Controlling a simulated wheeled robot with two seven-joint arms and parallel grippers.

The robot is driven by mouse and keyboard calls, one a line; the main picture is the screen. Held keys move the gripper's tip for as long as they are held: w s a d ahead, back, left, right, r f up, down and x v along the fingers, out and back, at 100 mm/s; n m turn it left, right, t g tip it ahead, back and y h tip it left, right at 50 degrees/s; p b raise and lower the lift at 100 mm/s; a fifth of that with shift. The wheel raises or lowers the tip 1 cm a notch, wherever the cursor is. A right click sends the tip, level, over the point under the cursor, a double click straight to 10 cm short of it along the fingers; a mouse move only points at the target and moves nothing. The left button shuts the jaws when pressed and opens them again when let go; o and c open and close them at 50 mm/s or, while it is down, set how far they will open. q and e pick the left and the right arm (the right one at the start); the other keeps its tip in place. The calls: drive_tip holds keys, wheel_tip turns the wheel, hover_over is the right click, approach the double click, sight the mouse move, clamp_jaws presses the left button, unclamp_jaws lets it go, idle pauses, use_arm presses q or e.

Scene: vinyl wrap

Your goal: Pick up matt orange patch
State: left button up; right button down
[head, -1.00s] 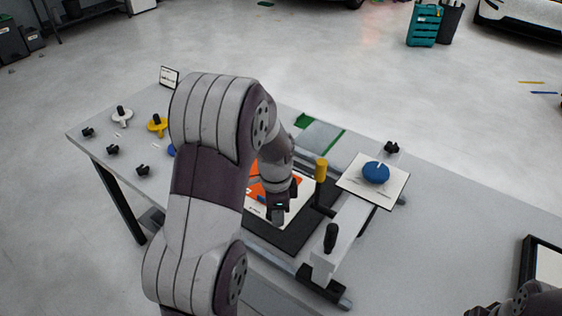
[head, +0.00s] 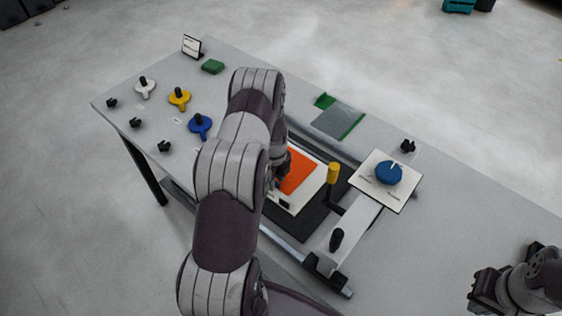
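The matt orange patch (head: 298,172) lies on a white sheet (head: 310,195) on the dark bed of a press-like frame in the middle of the table. My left arm reaches over it from the near side and hides its left part. My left gripper (head: 284,187) is at the patch's left edge, small and partly hidden by my arm; I cannot tell whether its fingers are open or touch the patch. My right gripper (head: 484,290) is at the lower right, away from the patch; its finger opening is not clear.
A yellow-topped post (head: 333,173) and a black knob (head: 336,240) stand on the frame beside the patch. A blue dial (head: 389,172) sits on a white plate to the right. White, yellow and blue (head: 200,125) knobbed pieces stand at the left.

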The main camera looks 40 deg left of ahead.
use_arm(q)
drive_tip(key=shift+f, duration=0.2)
drive_tip(key=shift+w, duration=0.1)
drive_tip(key=shift+c, duration=0.3)
clamp_jaws()
